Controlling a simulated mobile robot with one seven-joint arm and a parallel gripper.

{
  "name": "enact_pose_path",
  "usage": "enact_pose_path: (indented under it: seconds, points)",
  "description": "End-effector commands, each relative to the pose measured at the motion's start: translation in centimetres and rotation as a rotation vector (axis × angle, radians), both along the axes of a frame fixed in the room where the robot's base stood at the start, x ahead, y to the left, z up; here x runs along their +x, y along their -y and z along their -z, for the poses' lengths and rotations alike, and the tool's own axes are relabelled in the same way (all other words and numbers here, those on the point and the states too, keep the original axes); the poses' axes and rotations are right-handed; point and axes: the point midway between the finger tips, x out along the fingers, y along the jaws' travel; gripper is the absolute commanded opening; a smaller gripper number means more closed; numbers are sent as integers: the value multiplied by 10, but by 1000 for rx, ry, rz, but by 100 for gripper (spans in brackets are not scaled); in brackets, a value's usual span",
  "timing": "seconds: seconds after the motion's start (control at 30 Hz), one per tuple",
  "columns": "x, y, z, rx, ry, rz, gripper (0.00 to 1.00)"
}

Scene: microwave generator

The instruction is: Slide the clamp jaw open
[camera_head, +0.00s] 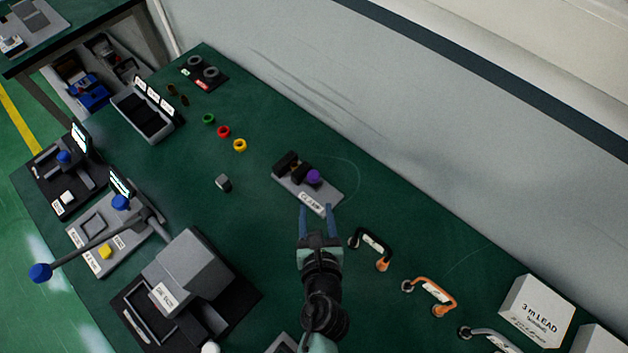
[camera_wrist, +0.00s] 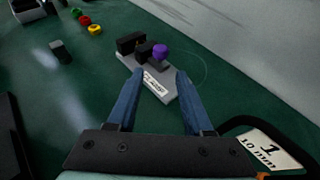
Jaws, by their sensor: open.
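The clamp (camera_head: 302,173) stands on a grey base plate (camera_head: 329,198) with a label at its near end, in the middle of the green table. It has black jaw blocks and a purple knob (camera_head: 313,176). In the wrist view the black blocks (camera_wrist: 131,43) and the purple knob (camera_wrist: 160,51) are ahead of my fingertips. My gripper (camera_head: 317,208) is open, with blue fingers at the near, labelled end of the base. In the wrist view nothing is held between the fingers (camera_wrist: 152,80). I cannot tell whether a finger touches the base, or how wide the jaw gap is.
A small grey block (camera_head: 223,183) lies left of the clamp. Green, red and yellow rings (camera_head: 239,145) lie behind it. Black and orange handled pieces (camera_head: 373,249) lie to the right of my gripper. A large grey device (camera_head: 187,270) stands at front left.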

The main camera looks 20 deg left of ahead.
Motion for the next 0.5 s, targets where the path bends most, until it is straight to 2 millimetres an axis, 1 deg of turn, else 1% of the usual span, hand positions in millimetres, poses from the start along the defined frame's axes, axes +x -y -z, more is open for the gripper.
enact_pose_path:
  seconds: [0.03, 0.3, 0.5]
  points:
    - [10, -5, 4, 1, 2, -1, 51]
    - [52, -24, 24, 3, 3, 1, 51]
    - [75, -35, 34, 4, 3, 2, 51]
